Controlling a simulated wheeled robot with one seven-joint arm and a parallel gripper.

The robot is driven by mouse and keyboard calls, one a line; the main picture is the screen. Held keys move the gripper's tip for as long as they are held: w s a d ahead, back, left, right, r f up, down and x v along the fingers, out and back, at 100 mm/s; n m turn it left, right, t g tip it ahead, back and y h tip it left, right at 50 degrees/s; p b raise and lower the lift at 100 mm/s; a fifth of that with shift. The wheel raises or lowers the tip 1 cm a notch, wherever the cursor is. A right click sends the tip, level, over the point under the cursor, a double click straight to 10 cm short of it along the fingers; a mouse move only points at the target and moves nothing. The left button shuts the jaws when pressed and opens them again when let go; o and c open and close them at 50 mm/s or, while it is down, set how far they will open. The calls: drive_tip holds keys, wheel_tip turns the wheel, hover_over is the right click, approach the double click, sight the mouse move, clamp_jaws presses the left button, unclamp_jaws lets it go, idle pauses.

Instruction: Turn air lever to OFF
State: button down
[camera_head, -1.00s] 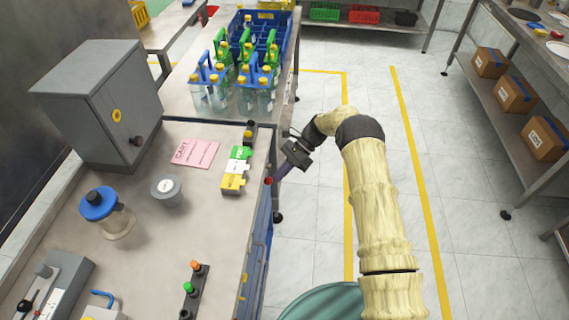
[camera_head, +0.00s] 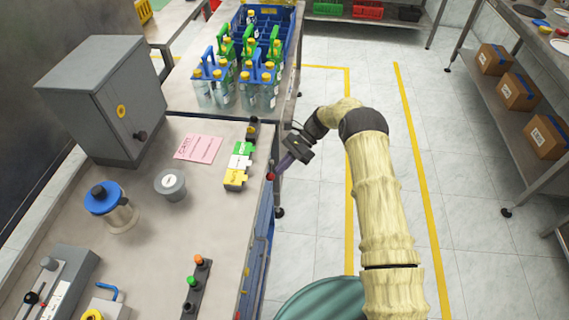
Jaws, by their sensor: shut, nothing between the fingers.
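A small red knob (camera_head: 270,177) sticks out at the right edge of the grey bench, above its blue side. It may be the air lever's end, but its shape and any OFF marking are too small to read. My gripper (camera_head: 282,165) is just up and right of the red knob, its fingers pointing down-left at it. The fingers are shut and look empty. I cannot tell whether they touch the knob.
On the bench (camera_head: 140,260) stand a grey cabinet (camera_head: 105,90), a blue-lidded jar (camera_head: 110,208), a grey pot (camera_head: 170,185), colored blocks (camera_head: 238,165) and a button strip (camera_head: 195,290). A bottle crate (camera_head: 290,35) stands beyond.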

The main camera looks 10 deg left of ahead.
drive_tip(key=w+d+f+b+v, duration=0.1)
drive_tip(key=b+v, duration=0.3)
drive_tip(key=v, duration=0.8)
drive_tip(key=shift+d+f, duration=0.5)
drive_tip(key=shift+f, duration=0.05)
drive_tip(key=shift+w+r, duration=0.1)
drive_tip(key=shift+w, duration=0.1)
